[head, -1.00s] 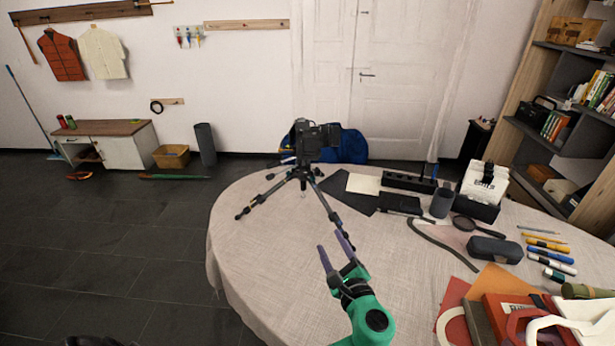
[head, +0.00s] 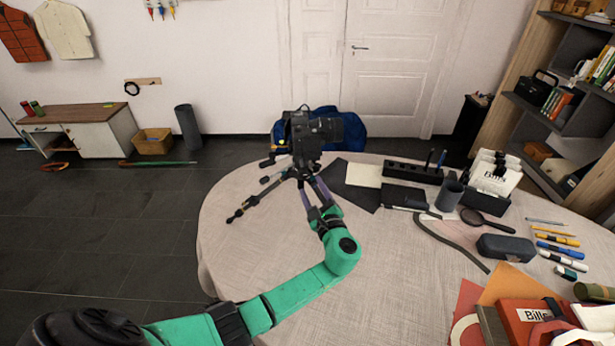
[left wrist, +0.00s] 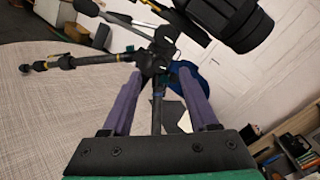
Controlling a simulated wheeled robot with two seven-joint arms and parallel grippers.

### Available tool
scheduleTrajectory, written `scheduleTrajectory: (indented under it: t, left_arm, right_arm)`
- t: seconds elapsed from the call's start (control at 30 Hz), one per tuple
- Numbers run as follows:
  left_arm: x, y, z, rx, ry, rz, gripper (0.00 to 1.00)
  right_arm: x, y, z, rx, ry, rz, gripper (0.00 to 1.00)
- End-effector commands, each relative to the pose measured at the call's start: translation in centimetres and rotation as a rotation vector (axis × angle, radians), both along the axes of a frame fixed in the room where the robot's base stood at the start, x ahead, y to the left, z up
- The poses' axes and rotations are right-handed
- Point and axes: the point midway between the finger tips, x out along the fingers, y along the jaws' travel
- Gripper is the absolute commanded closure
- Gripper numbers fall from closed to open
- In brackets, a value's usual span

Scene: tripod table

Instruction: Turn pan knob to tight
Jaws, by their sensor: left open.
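A black tripod (head: 246,206) with spread legs stands on the round table, with a black camera (head: 318,132) on its head. Small dark knobs and handles (head: 268,162) stick out left below the camera; I cannot tell which is the pan knob. My left gripper (head: 311,186) is at the near side of the tripod, just below its head, and hides part of the legs. In the left wrist view its purple fingers (left wrist: 160,76) are open, with a dark tripod leg (left wrist: 157,112) showing between them. The tripod's hub (left wrist: 152,62) is just past the fingertips. I cannot tell whether they touch. My right gripper is out of view.
The cloth-covered table (head: 235,262) is clear on its left side. To the right of the tripod are a dark sheet (head: 350,192), a black box (head: 404,196), a cup (head: 449,194), a magnifier (head: 483,220) and a grey case (head: 505,247). Pens and folders lie further right.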

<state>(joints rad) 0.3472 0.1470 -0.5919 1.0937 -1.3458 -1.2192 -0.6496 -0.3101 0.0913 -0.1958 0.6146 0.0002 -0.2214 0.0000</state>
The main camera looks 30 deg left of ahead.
Motion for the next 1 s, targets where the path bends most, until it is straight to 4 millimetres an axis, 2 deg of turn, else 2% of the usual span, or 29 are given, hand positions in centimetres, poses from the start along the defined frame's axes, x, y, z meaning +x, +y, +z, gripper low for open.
scheduleTrajectory:
  t: [0.1,0.2,0.5,0.53,0.67,0.7,1.0]
  left_arm:
    - [2.0,1.9,0.1,0.002,0.001,0.001,0.4]
    - [2.9,2.8,0.0,0.0,0.0,0.0,0.4]
    - [3.3,3.2,-0.1,-0.002,0.001,0.0,0.4]
    - [3.3,3.1,-0.1,-0.002,0.002,0.0,0.48]
    - [3.3,3.1,-0.1,-0.001,0.001,0.0,0.98]
    - [3.3,3.1,-0.1,-0.001,0.001,0.0,1.0]
    - [3.3,3.1,-0.1,0.015,0.017,0.0,1.0]
  right_arm:
    - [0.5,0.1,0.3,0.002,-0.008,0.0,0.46]
    - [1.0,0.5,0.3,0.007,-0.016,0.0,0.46]
    - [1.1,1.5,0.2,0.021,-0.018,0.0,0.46]
    - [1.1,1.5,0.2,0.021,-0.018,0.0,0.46]
    - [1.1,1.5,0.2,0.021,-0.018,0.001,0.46]
    - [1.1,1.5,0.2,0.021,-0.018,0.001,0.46]
    - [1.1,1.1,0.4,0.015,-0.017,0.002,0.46]
